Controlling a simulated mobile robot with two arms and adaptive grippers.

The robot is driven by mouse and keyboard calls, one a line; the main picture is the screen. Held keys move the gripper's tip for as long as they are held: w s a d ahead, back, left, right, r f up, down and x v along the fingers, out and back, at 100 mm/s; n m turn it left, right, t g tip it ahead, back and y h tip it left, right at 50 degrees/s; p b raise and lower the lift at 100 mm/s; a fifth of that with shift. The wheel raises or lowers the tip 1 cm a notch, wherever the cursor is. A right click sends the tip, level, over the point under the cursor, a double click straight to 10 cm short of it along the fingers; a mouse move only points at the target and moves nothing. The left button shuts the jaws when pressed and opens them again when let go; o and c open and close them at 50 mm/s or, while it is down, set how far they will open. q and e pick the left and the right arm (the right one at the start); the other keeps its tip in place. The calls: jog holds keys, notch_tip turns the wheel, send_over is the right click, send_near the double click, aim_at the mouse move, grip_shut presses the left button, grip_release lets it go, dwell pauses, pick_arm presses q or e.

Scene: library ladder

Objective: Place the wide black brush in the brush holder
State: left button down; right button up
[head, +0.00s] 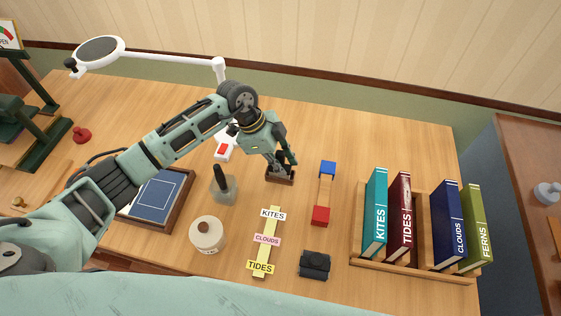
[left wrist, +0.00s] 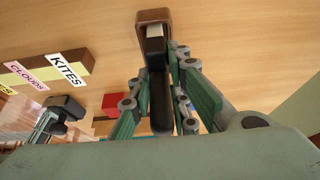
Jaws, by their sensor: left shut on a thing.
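My left gripper (head: 284,158) is shut on the wide black brush (left wrist: 160,95), whose dark handle runs between the fingers in the left wrist view. The brush is mostly hidden by the gripper in the head view. The small brown brush holder (head: 280,175) stands on the table directly under the fingers. It also shows in the left wrist view (left wrist: 153,15), at the far end of the brush. A pale patch lies between the brush's black part and the holder's rim. I cannot tell how deep the brush sits in the holder. My right gripper is not in view.
Right of the holder lies a bar with a blue block (head: 327,168) and a red block (head: 320,215). A book rack (head: 414,264) stands at right.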

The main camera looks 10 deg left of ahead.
pick_arm(q)
jog(key=c, duration=1.7)
grip_release()
jog(key=shift+o, duration=0.2)
jog(key=b+v, duration=0.2)
jog(key=v, duration=1)
